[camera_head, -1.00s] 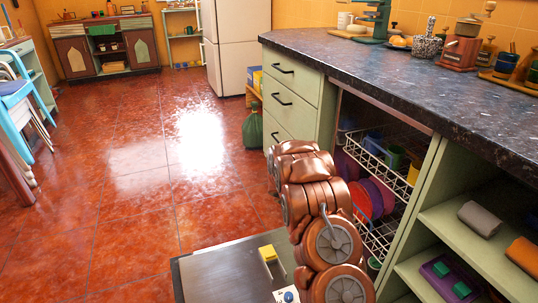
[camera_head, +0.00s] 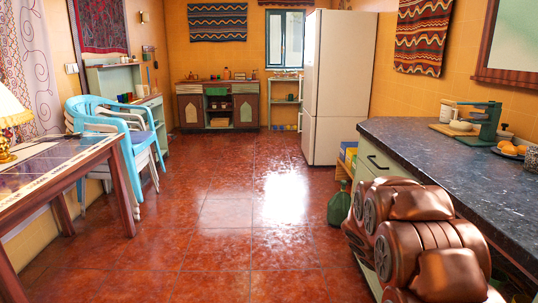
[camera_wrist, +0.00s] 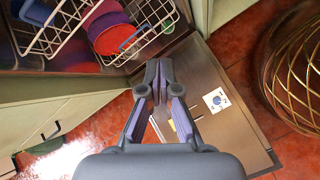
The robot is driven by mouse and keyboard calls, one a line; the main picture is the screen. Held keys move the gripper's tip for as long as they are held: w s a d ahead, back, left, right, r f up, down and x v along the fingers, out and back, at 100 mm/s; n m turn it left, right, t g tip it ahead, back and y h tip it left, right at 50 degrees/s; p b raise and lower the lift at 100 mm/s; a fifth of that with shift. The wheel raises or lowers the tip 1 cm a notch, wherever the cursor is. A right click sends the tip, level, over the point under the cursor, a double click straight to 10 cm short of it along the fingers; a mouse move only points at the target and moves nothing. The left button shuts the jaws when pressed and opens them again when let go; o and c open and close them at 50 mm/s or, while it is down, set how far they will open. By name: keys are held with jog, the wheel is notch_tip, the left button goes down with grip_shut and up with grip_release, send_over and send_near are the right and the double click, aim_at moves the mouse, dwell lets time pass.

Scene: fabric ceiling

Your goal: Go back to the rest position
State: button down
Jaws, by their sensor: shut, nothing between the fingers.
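My gripper (camera_wrist: 160,85) shows in the wrist view with its fingertips together and nothing between them. It hangs above the lowered metal dishwasher door (camera_wrist: 225,120). My folded copper-coloured arm is at the lower right of the head view, in front of the counter; the gripper is not visible there.
The wrist view shows dish racks (camera_wrist: 75,30) with coloured plates and a wire basket (camera_wrist: 295,75) at right. In the head view, the dark counter (camera_head: 415,142) is at right, a tiled table (camera_head: 50,170) and blue chairs (camera_head: 135,135) at left. The middle floor is clear.

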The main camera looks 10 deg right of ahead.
jog(key=s+a+r+m+y+p, duration=0.4)
jog(key=s+a+r+p, duration=0.7)
jog(key=r, duration=0.5)
jog(key=s+a+r+m+y+p, duration=0.4)
jog(key=s+a+r+p, duration=0.6)
jog(key=s+a+r, duration=0.4)
jog(key=a+r+m, duration=0.1)
jog(key=a+r, duration=0.1)
jog(key=a, duration=0.2)
jog(key=shift+s+a+r+t+p, duration=0.15)
jog(key=shift+s+a+t+p, duration=0.15)
jog(key=shift+s+p, duration=0.1)
